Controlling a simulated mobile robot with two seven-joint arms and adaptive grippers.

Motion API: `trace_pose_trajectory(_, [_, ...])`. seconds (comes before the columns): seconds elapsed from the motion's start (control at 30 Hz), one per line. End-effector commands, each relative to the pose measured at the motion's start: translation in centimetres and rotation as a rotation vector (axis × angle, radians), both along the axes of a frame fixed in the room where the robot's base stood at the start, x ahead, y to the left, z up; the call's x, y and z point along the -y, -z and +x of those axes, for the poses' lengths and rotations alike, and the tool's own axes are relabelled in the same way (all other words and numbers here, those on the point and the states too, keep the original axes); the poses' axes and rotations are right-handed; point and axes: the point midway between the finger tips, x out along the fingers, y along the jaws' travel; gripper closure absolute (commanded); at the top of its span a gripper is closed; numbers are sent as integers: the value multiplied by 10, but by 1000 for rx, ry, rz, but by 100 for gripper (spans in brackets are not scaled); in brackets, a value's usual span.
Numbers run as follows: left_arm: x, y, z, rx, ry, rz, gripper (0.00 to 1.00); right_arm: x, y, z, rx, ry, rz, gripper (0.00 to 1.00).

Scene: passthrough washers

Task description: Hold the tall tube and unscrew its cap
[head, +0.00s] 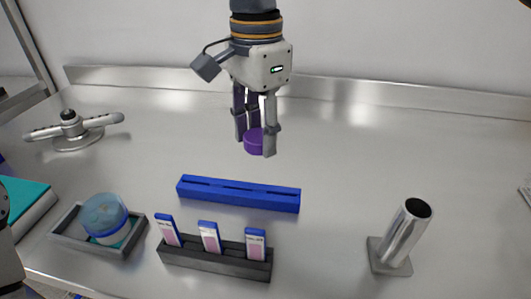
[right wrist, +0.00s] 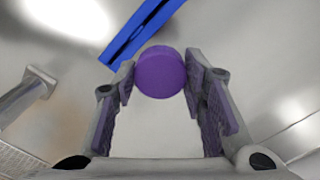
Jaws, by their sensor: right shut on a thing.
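My right gripper (head: 256,145) hangs above the middle of the bench, pointing down. It is shut on a round purple cap (head: 253,140), with nothing seen hanging below the cap. In the right wrist view the cap (right wrist: 160,73) sits between the two finger pads. A tall metal tube (head: 403,236) stands on a square base at the front right, with a dark open top and no cap on it. The gripper is apart from this tube, behind it and to its left. My left gripper is not in view; only a piece of my left arm shows at the left edge.
A blue slotted bar (head: 240,194) lies in front of the gripper. A dark rack (head: 215,260) holds three labelled slides. A grey tray (head: 72,238) holds a blue-topped round container (head: 104,215). A metal three-armed fixture (head: 74,130) stands at the back left. The right-hand bench is mostly clear.

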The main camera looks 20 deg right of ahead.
Motion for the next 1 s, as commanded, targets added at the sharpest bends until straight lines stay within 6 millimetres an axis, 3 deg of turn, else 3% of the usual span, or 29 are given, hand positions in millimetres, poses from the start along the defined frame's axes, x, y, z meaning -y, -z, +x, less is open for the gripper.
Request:
trace_pose_trajectory(0.03, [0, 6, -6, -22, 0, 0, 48, 3, 23, 9, -21, 0, -3, 95])
trace_pose_trajectory(0.1, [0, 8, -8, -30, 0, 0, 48, 7, 35, 20, -17, 0, -2, 95])
trace_pose_trajectory(0.33, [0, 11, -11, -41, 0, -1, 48, 13, 54, 37, -10, -3, -2, 95])
trace_pose_trajectory(0.5, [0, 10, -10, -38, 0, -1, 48, 14, 82, 40, -5, -4, -3, 95])
trace_pose_trajectory(0.87, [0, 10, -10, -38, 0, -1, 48, 13, 89, 39, -5, -3, -2, 95])
trace_pose_trajectory(0.9, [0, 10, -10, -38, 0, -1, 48, 13, 88, 40, -4, -3, -1, 52])
trace_pose_trajectory(0.97, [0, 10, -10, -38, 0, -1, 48, 13, 88, 40, -4, -3, -1, 41])
trace_pose_trajectory(1.0, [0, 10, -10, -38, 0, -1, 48, 13, 88, 40, -4, -3, -1, 41])
